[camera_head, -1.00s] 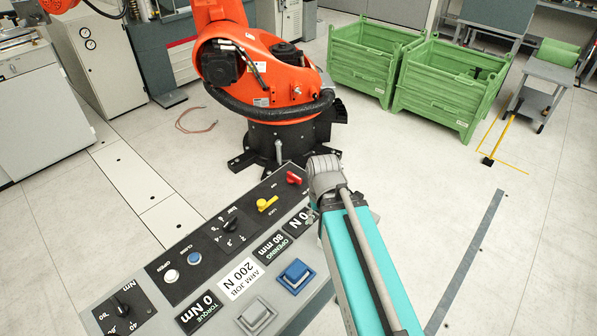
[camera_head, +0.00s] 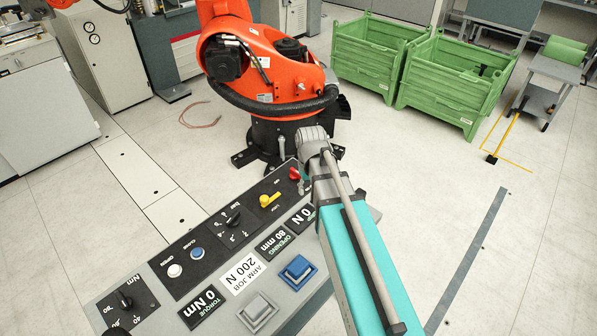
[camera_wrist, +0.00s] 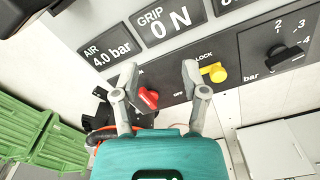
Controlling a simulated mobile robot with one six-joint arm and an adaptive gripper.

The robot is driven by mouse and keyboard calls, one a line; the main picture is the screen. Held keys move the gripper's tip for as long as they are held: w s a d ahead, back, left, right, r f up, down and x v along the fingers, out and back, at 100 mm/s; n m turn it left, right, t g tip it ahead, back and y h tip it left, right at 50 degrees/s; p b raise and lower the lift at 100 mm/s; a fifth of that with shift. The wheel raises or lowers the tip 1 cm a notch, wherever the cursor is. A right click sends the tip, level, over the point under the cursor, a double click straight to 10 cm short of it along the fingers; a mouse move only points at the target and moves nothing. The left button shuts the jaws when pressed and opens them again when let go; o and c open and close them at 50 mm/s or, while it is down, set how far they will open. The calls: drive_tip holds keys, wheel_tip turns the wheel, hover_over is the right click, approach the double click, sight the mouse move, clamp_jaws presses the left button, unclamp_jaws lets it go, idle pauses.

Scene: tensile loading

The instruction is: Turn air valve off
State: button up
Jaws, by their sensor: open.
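The air valve is a small red handle (camera_wrist: 148,97) on the control panel, beside a printed "OFF". In the wrist view it sits between my open fingers, close to the left one, and I cannot tell if they touch. My gripper (camera_wrist: 160,72) is open and empty, with its fingertips at the panel face. In the head view the red handle (camera_head: 295,174) shows at the panel's far end, partly covered by my gripper (camera_head: 302,184). The air display (camera_wrist: 108,55) reads 4.0 bar.
A yellow lock handle (camera_wrist: 214,72) is just right of my right finger. A black bar knob (camera_wrist: 286,56) lies further right. The head view shows buttons and displays on the panel (camera_head: 215,265), an orange robot arm (camera_head: 262,70) behind it, and green crates (camera_head: 455,82).

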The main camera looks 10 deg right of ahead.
sight(297, 175)
drive_tip(key=w+r+n+p, duration=0.1)
drive_tip(key=w+n, duration=0.3)
drive_tip(key=w, duration=1.5)
drive_tip(key=shift+w+r+n, duration=0.15)
drive_tip(key=shift+w+n, duration=0.25)
wheel_tip(297, 175, down, 14)
drive_tip(key=b, duration=1.3)
drive_tip(key=shift+r+b, duration=0.1)
drive_tip(key=shift+b, duration=0.25)
drive_tip(key=shift+c, duration=0.3)
clamp_jaws()
